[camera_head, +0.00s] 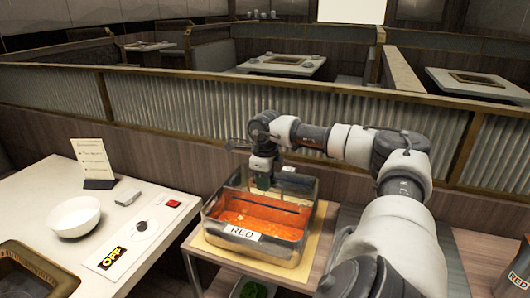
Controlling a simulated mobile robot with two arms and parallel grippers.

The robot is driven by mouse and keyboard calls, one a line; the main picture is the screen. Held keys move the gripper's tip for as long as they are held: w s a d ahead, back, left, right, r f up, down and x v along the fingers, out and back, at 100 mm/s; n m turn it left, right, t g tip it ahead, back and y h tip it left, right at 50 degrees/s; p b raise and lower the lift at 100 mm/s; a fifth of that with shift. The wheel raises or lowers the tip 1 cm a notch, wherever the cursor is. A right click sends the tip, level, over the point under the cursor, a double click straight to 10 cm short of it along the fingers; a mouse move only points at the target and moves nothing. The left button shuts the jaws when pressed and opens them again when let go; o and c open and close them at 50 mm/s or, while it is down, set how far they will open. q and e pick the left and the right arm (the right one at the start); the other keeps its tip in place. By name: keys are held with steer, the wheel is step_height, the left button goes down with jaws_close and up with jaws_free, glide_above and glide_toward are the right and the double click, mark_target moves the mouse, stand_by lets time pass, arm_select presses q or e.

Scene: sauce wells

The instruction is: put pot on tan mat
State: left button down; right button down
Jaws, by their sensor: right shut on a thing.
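A steel rectangular container (310,222) with a "RED" label holds orange-red sauce. It stands on a tan mat (201,240) on a small wooden table. I cannot tell whether this container is the pot. A grey metal vessel (514,270), also marked "RED", is cut off by the right edge of the view. My right gripper (263,177) points down inside the container's outline near its back left. It is shut on a small dark green thing (263,184), mostly hidden by the fingers. My left gripper is not in view.
A bowl with green contents (249,289) is at the bottom edge. A ribbed partition (180,104) stands behind the container.

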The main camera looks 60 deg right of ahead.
steer(key=c, duration=0.9)
jaws_free()
steer(key=shift+a, duration=0.1)
steer(key=shift+o, duration=0.6)
steer(key=shift+s+f, duration=0.1)
steer(key=shift+f, duration=0.1)
steer(key=o, duration=0.7)
steer(key=shift+r, duration=0.1)
steer(key=shift+r, duration=0.1)
step_height(320, 180, up, 11)
steer(key=p, duration=0.9)
